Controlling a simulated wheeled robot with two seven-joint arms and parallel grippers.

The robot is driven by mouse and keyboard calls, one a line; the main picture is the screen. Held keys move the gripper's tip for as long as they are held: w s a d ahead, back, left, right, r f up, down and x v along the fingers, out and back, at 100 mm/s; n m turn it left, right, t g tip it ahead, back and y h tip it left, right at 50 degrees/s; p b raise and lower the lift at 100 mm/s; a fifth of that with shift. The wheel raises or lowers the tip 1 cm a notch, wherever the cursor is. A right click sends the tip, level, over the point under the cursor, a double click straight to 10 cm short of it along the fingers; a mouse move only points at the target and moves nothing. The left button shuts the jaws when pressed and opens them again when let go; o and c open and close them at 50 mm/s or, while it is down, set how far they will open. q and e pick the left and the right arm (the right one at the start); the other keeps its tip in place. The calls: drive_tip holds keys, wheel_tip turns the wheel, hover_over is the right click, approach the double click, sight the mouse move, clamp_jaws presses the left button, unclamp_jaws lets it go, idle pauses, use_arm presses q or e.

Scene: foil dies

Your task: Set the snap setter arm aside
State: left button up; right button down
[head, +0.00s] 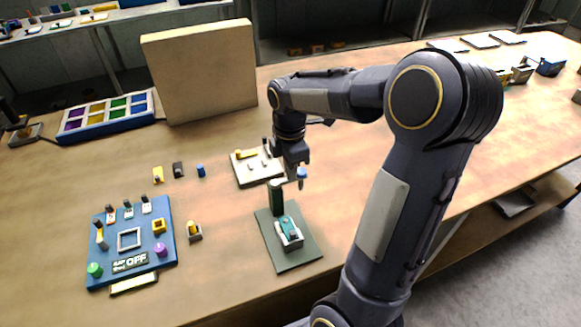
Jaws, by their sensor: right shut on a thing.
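The snap setter stands on a dark green plate (296,257) near the table's front edge. It has a dark green post (276,199) and a teal and white block (289,234) in front of it. A short pale arm with a blue end (302,173) shows at the top of the post. My right gripper (300,178) points down there and is shut on the snap setter arm at its blue end. The fingertips are small, and I cannot tell whether the arm still touches the post. My left gripper is out of view.
A cream tray (243,178) with small parts lies just behind the setter. A blue panel (130,275) with knobs and an OFF label is at left, with small loose pieces nearby. A tan board (200,70) stands behind.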

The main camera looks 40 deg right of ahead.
drive_tip(key=shift+w+r, duration=0.1)
idle(0.3)
drive_tip(key=c, duration=1.4)
unclamp_jaws()
wheel_tip(320, 180, up, 8)
drive_tip(key=shift+f, duration=0.1)
drive_tip(key=shift+a, duration=0.1)
